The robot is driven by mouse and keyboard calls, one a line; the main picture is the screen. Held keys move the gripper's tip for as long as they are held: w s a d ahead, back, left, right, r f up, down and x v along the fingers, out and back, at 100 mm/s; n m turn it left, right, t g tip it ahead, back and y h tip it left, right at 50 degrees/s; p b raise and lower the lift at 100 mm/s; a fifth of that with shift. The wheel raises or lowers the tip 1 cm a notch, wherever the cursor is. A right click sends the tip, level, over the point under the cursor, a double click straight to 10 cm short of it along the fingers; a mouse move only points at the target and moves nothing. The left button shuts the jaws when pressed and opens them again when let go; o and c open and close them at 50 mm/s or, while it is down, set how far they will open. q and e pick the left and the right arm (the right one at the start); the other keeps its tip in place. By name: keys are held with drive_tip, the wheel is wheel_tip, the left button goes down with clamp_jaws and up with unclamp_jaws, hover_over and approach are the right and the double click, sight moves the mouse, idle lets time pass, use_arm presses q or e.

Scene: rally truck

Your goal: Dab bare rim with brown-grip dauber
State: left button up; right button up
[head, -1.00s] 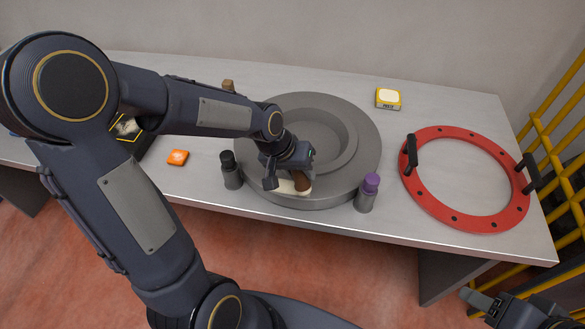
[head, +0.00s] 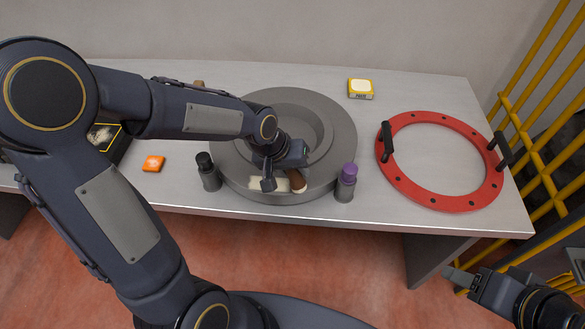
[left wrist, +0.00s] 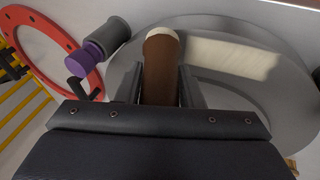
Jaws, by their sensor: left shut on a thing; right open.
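The round grey housing (head: 344,132) with a sunken centre lies on the table. A cream patch (head: 268,184) covers part of its near rim; the rim on either side is bare grey. My left gripper (head: 290,178) is shut on the brown-grip dauber (head: 298,182), over the near rim just right of the patch. In the left wrist view the dauber's brown grip (left wrist: 161,70) stands between the fingers and its pale end shows close to the patch (left wrist: 235,57). Whether it touches the rim is hard to tell. My right gripper (head: 460,279) is open and empty, off the table's front.
A black-capped bottle (head: 208,174) and a purple-capped bottle (head: 346,184) flank the housing's near side. A red ring with black handles (head: 400,190) lies right. Yellow bars (head: 520,115) rise beyond the table.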

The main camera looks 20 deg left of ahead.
use_arm(q)
drive_tip(key=shift+f+b, duration=0.75)
drive_tip(key=shift+f, duration=0.05)
drive_tip(key=shift+r, duration=0.1)
drive_tip(key=shift+s+d+r, duration=0.1)
drive_tip(key=shift+s, duration=0.35)
drive_tip(key=shift+w, duration=0.25)
drive_tip(key=shift+w+a, duration=0.25)
drive_tip(key=shift+w, duration=0.45)
drive_tip(key=shift+s, duration=0.2)
drive_tip(key=shift+s+d+f, duration=0.2)
drive_tip(key=shift+s+d, duration=0.05)
drive_tip(key=shift+s, duration=0.5)
